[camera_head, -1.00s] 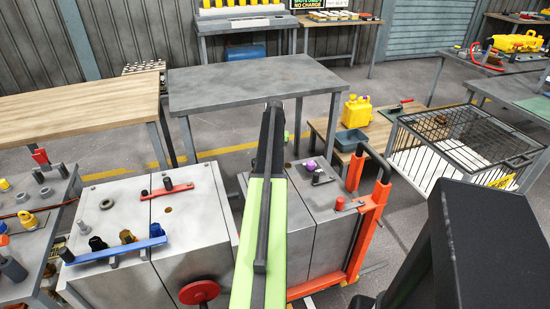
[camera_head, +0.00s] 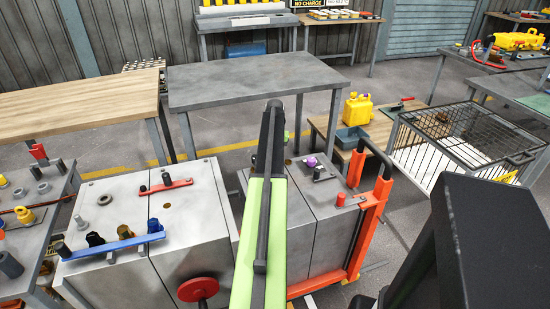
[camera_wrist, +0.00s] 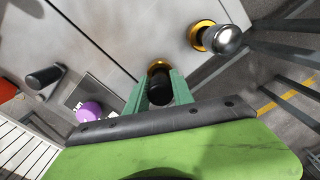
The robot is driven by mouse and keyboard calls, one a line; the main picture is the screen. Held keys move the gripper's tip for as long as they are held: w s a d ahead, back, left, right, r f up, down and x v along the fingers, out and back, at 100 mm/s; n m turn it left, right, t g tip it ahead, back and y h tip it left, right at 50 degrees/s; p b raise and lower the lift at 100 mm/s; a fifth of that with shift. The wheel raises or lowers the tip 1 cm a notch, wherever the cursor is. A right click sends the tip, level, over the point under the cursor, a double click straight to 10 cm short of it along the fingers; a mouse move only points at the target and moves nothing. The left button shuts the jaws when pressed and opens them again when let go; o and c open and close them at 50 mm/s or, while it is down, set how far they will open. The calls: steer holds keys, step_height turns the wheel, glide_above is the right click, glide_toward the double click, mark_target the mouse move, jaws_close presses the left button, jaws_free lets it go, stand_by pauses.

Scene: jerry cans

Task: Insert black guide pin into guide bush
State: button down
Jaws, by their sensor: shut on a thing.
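My gripper (camera_wrist: 158,98) shows in the wrist view with green fingers shut on the black guide pin (camera_wrist: 160,88). The pin is seen nearly end-on, its dark end between the fingers. A brass guide bush (camera_wrist: 157,65) in the grey metal block lies just beyond the pin, partly hidden by it. I cannot tell whether the pin's far end is in the bush. In the head view my arm hides the pin and that bush.
A silver pin (camera_wrist: 228,40) stands at a second brass bush nearby. A purple knob (camera_wrist: 89,111) and a black handle (camera_wrist: 44,76) lie to the left. The grey block (camera_head: 190,220) carries a blue bar (camera_head: 112,246) and a red bar (camera_head: 165,187). An orange frame (camera_head: 372,215) stands right.

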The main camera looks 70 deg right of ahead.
steer(key=c, duration=1)
jaws_free()
step_height(320, 180, up, 18)
steer(key=p, duration=1.7)
steer(key=shift+f, duration=0.25)
